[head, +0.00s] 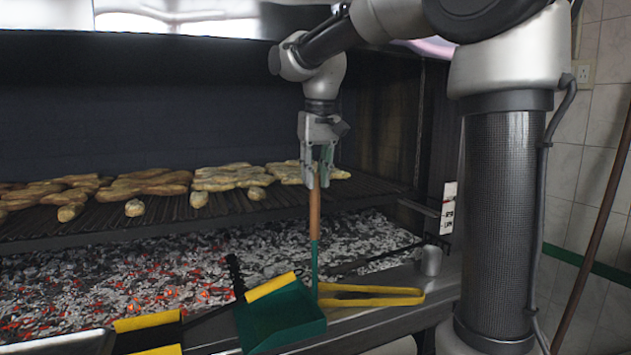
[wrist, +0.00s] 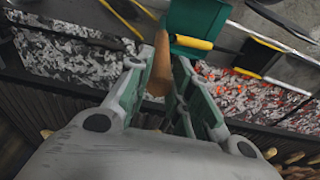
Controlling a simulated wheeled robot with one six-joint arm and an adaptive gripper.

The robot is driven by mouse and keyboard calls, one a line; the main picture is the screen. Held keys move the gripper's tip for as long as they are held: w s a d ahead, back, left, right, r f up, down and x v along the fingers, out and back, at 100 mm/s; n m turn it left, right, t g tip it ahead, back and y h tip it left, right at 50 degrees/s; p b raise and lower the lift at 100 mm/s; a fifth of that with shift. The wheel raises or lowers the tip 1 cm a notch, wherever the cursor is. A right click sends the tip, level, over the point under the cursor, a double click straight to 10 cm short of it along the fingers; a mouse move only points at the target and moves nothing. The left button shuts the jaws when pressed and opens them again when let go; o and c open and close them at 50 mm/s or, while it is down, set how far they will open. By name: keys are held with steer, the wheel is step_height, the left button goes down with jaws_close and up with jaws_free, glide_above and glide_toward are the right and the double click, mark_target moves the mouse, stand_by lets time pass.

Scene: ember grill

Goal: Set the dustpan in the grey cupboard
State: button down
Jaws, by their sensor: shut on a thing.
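The dustpan (head: 278,318) has a dark green pan with a yellow edge strip, a green shaft and a brown wooden handle (head: 314,215). My gripper (head: 318,182) points down and is shut on the upper end of that handle. The handle hangs nearly upright, with the pan low at the grill's front ledge. I cannot tell whether the pan touches the ledge. In the wrist view the brown handle (wrist: 160,66) lies between my gripper's fingers (wrist: 163,75), with the green pan (wrist: 193,22) beyond. I cannot make out the grey cupboard in either view.
Yellow tongs (head: 385,297) and a small grey cup (head: 431,260) are on the ledge (head: 400,318), right of the pan. Yellow-trimmed tools (head: 148,322) lie to the left. Glowing coals (head: 130,280) lie behind, under a rack of meat (head: 150,184). A brown pole (head: 597,230) leans at the far right.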

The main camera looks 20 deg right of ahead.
steer(key=shift+f, duration=0.8)
steer(key=c, duration=1.3)
jaws_free()
steer(key=shift+f, duration=0.1)
